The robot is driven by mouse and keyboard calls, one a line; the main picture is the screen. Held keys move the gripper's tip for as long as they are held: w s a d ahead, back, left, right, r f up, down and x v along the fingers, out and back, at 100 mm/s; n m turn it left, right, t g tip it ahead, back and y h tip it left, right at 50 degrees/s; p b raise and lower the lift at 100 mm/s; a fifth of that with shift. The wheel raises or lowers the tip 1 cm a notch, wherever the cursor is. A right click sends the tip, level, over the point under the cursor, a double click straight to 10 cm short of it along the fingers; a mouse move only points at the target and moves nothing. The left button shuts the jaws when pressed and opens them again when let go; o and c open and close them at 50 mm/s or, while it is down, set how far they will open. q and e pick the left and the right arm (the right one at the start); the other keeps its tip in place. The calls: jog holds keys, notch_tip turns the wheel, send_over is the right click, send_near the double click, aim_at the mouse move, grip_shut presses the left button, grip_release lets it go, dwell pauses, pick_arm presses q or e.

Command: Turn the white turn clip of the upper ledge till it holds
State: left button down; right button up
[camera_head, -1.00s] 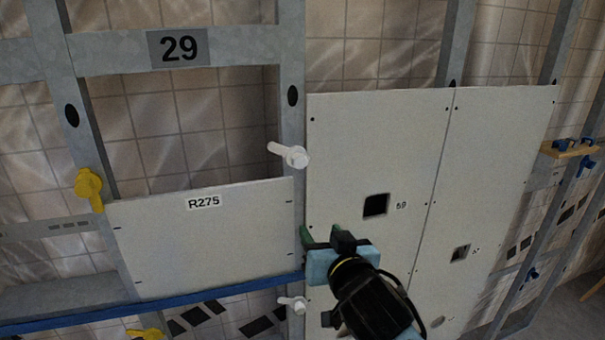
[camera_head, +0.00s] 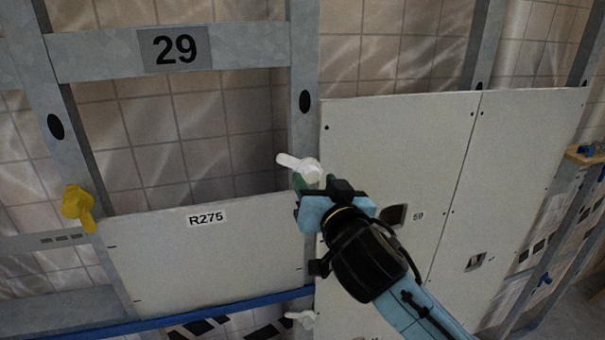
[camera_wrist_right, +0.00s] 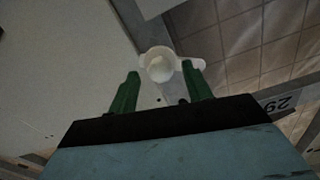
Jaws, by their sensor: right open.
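The white turn clip (camera_head: 303,167) of the upper ledge sits on the metal stud, just above the top right corner of panel R275 (camera_head: 205,255). Its lever points left and slightly up, clear of the panel. My right gripper (camera_head: 315,182) is just below the clip, its green fingers apart. In the right wrist view the clip (camera_wrist_right: 159,65) shows ahead of the gap between the open fingers (camera_wrist_right: 163,90), with nothing gripped. Whether a finger touches the clip I cannot tell. My left gripper is not in view.
A yellow clip (camera_head: 78,205) is on the left stud. A lower white clip (camera_head: 301,319) is partly visible under the blue ledge (camera_head: 225,308). Large grey panels (camera_head: 400,140) stand right of the stud. The opening above R275 is free.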

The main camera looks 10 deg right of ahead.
jog(key=shift+w, duration=0.5)
jog(key=shift+s, duration=0.15)
jog(key=c, duration=1)
jog(key=shift+o, duration=0.2)
